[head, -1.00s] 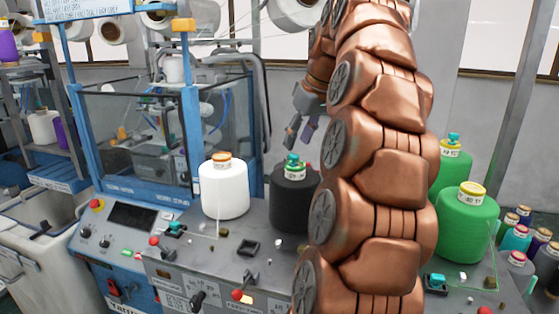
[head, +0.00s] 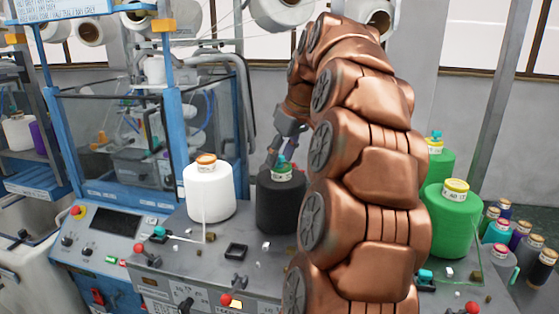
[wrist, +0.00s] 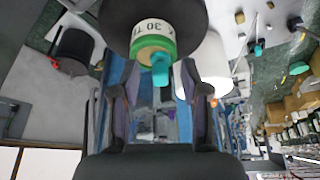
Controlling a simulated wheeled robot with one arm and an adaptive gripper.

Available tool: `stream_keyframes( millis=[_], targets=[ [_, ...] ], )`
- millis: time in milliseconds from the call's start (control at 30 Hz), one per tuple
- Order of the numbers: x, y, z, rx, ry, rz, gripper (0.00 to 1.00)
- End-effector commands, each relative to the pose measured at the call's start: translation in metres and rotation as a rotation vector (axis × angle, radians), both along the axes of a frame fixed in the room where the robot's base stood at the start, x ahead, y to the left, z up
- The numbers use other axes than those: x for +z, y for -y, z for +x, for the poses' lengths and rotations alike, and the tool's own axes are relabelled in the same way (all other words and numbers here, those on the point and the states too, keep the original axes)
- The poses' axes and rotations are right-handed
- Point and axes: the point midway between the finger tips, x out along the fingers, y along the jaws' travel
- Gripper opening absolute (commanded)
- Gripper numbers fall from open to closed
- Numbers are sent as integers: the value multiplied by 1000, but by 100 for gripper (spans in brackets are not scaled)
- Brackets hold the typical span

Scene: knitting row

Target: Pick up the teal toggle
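A small teal toggle (head: 282,162) sits on the green-and-white cap of a black yarn cone (head: 281,205). In the wrist view the teal toggle (wrist: 160,68) shows between my two fingers, near their tips, against the cone's labelled top (wrist: 153,42). My gripper (head: 272,158) is open, with a wide gap between the fingers, at the upper left of the toggle in the head view. I cannot tell whether a finger touches it. Another teal piece (head: 437,135) sits on a rear green cone, and more teal pieces (head: 159,231) lie on the bench.
A white cone (head: 208,193) with an orange cap stands left of the black one. A green cone (head: 450,220) stands right of my arm. A blue-framed machine (head: 120,140) stands behind left.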

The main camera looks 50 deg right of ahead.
Motion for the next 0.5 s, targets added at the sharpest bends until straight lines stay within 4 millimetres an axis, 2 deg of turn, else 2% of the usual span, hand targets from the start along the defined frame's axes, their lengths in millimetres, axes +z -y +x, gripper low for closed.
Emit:
stream_keyframes(
  millis=[33,367,500],
  targets=[
    [0,0,0,1,0,0,40],
    [0,0,0,0,0,0,6],
    [0,0,0,-1,0,0,5]
  ],
)
